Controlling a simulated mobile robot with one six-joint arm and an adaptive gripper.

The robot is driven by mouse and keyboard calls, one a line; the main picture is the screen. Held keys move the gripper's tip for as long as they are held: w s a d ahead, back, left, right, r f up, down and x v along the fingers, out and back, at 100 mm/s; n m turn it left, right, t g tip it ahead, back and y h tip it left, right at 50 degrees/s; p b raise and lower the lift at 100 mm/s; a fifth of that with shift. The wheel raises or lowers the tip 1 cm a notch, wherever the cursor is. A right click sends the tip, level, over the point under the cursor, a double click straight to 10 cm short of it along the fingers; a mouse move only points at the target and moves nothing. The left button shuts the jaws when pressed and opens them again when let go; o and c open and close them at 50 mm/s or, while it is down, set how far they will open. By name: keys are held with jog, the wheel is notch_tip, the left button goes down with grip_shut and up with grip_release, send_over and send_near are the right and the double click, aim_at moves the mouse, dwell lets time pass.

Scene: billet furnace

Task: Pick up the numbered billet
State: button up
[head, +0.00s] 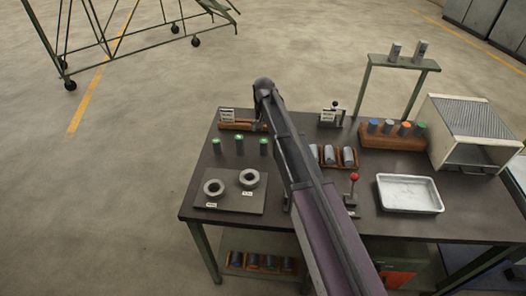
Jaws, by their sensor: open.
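No number can be read on any billet, so I cannot tell which is the numbered one. Dark cylinders with green tops, a left one (216,146), a middle one (239,145) and a right one (264,147), stand upright on the dark table (300,214). Grey cylinders, one (329,156) and another (348,157), lie in a brown rack behind my arm. My gripper (257,125) hangs at the far end of my arm, near a low brown tray (236,125) at the table's back left. It is open; my arm partly hides it.
A brown block (392,141) holds cylinders with coloured tops. A grey box furnace (474,133), a white tray (408,193) and a red-knobbed lever (354,178) stand at right. Two rings sit on a plate (230,196) at left. A green frame (367,92) rises behind.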

aim_at(264, 147)
jog(key=shift+f+b, duration=2.05)
jog(key=shift+f, duration=0.35)
jog(key=shift+f+b, duration=2.6)
jog(key=shift+d, duration=0.1)
jog(key=shift+c, duration=0.2)
grip_shut()
